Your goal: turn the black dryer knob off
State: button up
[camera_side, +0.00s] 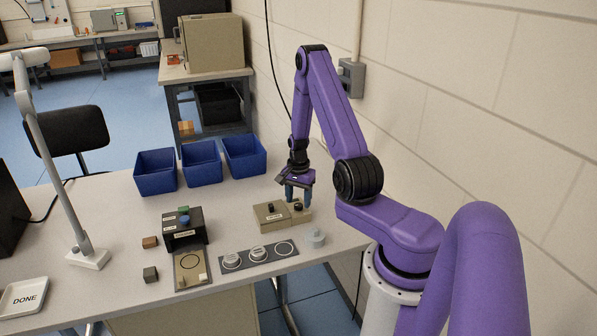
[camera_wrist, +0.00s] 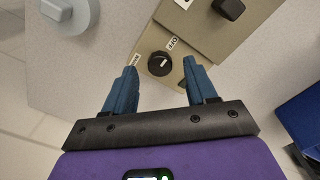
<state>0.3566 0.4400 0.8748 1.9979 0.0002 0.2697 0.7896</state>
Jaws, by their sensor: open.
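The black knob (camera_wrist: 160,63) sits on a small beige panel, between my two blue fingers and apart from both in the wrist view. A label reading OFF (camera_wrist: 173,43) is beside it, and another small label is on its left. A pale line crosses the knob; I cannot tell for sure which label it points to. In the side view the knob (camera_side: 297,207) is on the right end of the beige box (camera_side: 266,224), under my gripper (camera_side: 298,194). My gripper is open and empty, fingers pointing down; it also shows in the wrist view (camera_wrist: 160,68).
A second black knob (camera_side: 270,208) is on the same box, left of mine. A grey round piece (camera_side: 315,238) stands to the right. A black press (camera_side: 184,230), a plate with rings (camera_side: 258,256) and blue bins (camera_side: 201,164) are nearby. The wall is close behind.

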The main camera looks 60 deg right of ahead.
aim_at(298, 205)
notch_tip(298, 205, up, 16)
dwell(0.5)
jog(key=shift+w+a, duration=0.1)
jog(key=w+a+r+n, duration=0.1)
jog(key=a+r+n, duration=0.2)
jog(key=a+n, duration=0.6)
jog(key=w+a+r+n, duration=0.15)
jog(key=a+n, duration=0.35)
jog(key=a, duration=0.9)
jog(key=s+a+r+n, duration=0.1)
jog(key=s+a+n, duration=0.4)
jog(key=s+n, duration=0.3)
jog(key=s+a+r+n, duration=0.2)
jog(key=s+a+n, duration=0.4)
jog(key=s, duration=0.8)
jog(key=shift+s+n, duration=0.2)
jog(key=shift+n, duration=1.2)
